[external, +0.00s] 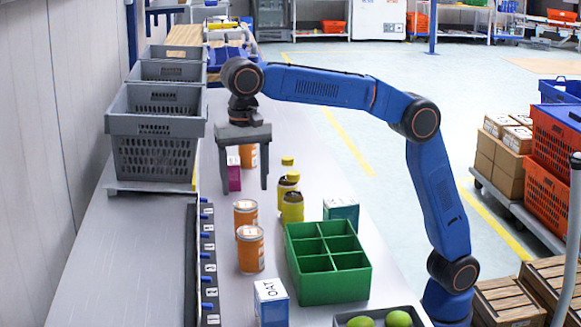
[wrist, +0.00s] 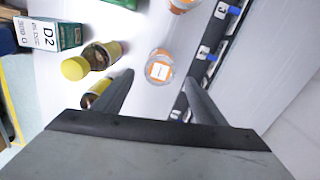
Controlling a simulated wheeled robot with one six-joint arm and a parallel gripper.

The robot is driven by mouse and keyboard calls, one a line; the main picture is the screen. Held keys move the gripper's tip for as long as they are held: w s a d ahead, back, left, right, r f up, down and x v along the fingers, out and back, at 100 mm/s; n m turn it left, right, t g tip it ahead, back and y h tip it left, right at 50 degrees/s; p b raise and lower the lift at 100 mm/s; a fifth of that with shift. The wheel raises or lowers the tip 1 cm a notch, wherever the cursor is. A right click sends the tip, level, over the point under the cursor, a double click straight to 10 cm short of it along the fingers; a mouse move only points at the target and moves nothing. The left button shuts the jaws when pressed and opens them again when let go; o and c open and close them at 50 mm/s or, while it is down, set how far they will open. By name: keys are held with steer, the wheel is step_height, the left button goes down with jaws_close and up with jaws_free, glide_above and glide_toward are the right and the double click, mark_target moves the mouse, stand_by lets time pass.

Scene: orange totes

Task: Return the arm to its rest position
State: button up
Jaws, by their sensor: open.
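My blue arm (external: 320,88) reaches from the lower right across the table to the upper left. My gripper (external: 249,182) points down above the table, over an orange-and-white can (external: 248,156) and a magenta box (external: 234,174). In the wrist view my gripper's two dark fingers (wrist: 160,98) are spread apart. An orange-labelled can (wrist: 160,67) shows between and beyond them. I see nothing held between the fingers. The exact height of the fingertips above the table is hard to tell.
A green divided box (external: 327,262), more orange cans (external: 250,249), yellow-capped bottles (external: 291,206) and a teal box (external: 341,212) stand on the table. Grey crates (external: 157,125) line the left. A numbered strip (external: 208,262) runs along the table. Orange totes (external: 551,133) stand right.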

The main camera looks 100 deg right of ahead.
steer(key=s+d+r+n+t, duration=0.1)
steer(key=s+d+n, duration=0.1)
steer(key=s+d, duration=0.5)
steer(key=s+d+r+n+t, duration=0.1)
steer(key=s+d+n, duration=0.1)
steer(key=s, duration=0.8)
steer(key=s+d+f+n+h, duration=0.1)
steer(key=s+d+f+n, duration=0.1)
steer(key=s+d+f, duration=0.65)
steer(key=s+d+f+n+h, duration=0.2)
steer(key=s+d+f+n, duration=0.15)
steer(key=s, duration=0.95)
steer(key=s+d+f+n+t, duration=0.1)
steer(key=s+d+f+n, duration=0.1)
steer(key=s+f, duration=0.4)
steer(key=a+f+n+t+y, duration=0.1)
steer(key=a+f+n+y, duration=0.2)
steer(key=a+f, duration=0.5)
step_height(320, 180, down, 2)
steer(key=shift+s+f+n+t, duration=0.1)
steer(key=shift+s+n+t, duration=0.25)
steer(key=shift+n, duration=0.5)
steer(key=shift+o, duration=0.4)
steer(key=shift+w, duration=0.1)
